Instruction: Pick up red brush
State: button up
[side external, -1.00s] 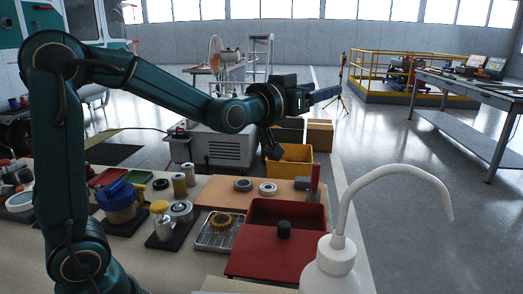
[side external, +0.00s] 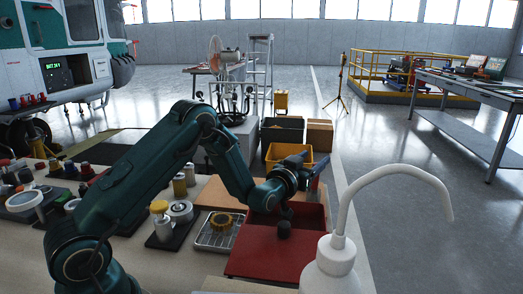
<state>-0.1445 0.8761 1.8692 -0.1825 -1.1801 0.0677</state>
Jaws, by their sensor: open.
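The red brush (side external: 316,184) is at the far right corner of the red tray, at the right end of the bench. Its red handle shows only in part behind my gripper, and its dark end is hidden. My gripper (side external: 308,161) is open, low over the bench at the brush's upper part. I cannot tell whether the handle is between the jaws or just beside them, or whether they touch.
The red tray (side external: 262,258) with a dark knob is below my wrist. A white wash bottle (side external: 333,262) stands in the front right. A wire tray (side external: 214,238) and jars are left. A yellow bin (side external: 278,152) stands beyond the bench.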

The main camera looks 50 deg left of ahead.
send_over(314, 189)
jog(key=s, duration=0.2)
notch_tip(314, 189, down, 4)
jog(key=shift+x, duration=1.4)
jog(key=shift+d+f, duration=0.15)
jog(key=shift+c, duration=0.4)
grip_shut()
